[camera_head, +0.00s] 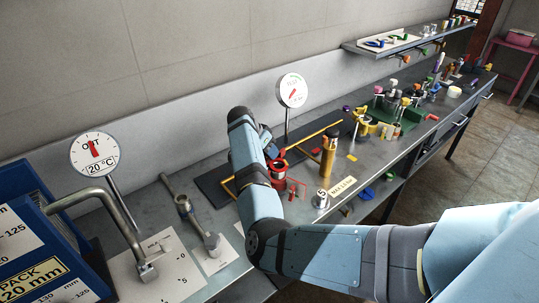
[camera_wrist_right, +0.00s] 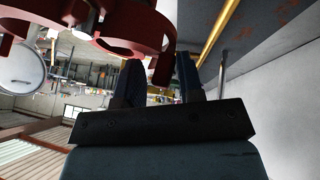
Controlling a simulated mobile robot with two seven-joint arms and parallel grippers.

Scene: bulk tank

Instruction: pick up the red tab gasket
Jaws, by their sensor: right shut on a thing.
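The red tab gasket (camera_wrist_right: 135,38) is a red ring with a flat tab, large at the top left of the right wrist view. My right gripper (camera_wrist_right: 161,68) has its two dark fingers closed on either side of the tab. In the head view, my right arm reaches over the bench, and the right gripper (camera_head: 270,150) is partly hidden behind its own wrist. A red ringed part (camera_head: 278,168) shows just below it; I cannot tell there which red piece is the gasket. My left gripper is not in view.
The grey bench (camera_head: 345,205) carries a yellow-and-black cylinder (camera_head: 328,152) and a round gauge (camera_head: 292,90) on a post. A dial (camera_head: 94,154), a bent metal handle (camera_head: 105,205) and a blue rack (camera_head: 30,245) stand left. Many small parts crowd the far right.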

